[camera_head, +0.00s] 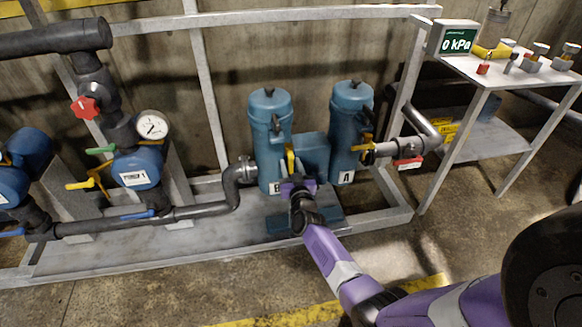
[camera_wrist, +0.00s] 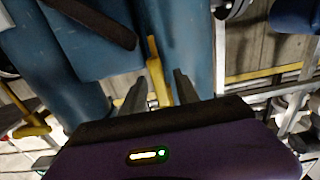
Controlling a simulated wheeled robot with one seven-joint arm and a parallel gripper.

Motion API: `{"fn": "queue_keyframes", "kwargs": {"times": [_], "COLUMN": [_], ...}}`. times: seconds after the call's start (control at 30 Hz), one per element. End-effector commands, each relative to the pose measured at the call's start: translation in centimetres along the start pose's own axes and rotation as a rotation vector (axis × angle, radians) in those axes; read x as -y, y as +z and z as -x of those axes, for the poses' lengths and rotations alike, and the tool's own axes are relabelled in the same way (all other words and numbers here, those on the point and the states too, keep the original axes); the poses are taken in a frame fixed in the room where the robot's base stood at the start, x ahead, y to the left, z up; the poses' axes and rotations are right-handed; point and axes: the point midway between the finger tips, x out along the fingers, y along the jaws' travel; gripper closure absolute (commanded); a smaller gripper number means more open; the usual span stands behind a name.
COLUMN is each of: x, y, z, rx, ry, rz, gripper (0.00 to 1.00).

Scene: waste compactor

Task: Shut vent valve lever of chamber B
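Chamber B is the left teal cylinder (camera_head: 268,135) with a "B" label low on its front. Its yellow vent lever (camera_head: 290,158) points roughly upright on the side facing chamber A. The lever also shows in the wrist view (camera_wrist: 155,55), running down between the fingers of my gripper (camera_wrist: 166,78). The fingers are apart, one on each side of the lever, with the left one very close to it. I cannot tell whether either touches. In the head view my gripper (camera_head: 293,180) is at the lower end of the lever and partly hides it.
Chamber A (camera_head: 350,125) stands to the right, with its own yellow lever (camera_head: 368,147). A teal block (camera_head: 311,152) sits between the chambers. A grey pipe (camera_head: 215,209) runs left to a blue pump (camera_head: 138,169). A metal table (camera_head: 490,72) with a 0 kPa display (camera_head: 456,42) is at the right.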

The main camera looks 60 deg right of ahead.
Motion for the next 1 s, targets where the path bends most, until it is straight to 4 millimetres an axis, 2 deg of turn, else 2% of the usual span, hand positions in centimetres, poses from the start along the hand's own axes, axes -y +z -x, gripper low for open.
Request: {"fn": "queue_keyframes", "kwargs": {"times": [0.2, 0.27, 0.4, 1.0], "x": [0.02, 0.03, 0.03, 0.06], "y": [0.02, 0.01, 0.01, 0.02], "z": [-0.01, -0.01, 0.0, 0.03], "rx": [0.001, 0.001, 0.001, 0.0], "ry": [0.0, -0.001, -0.001, -0.001], "rz": [0.0, 0.0, 0.0, 0.0], "gripper": [0.63, 0.73, 1.0, 1.0]}}
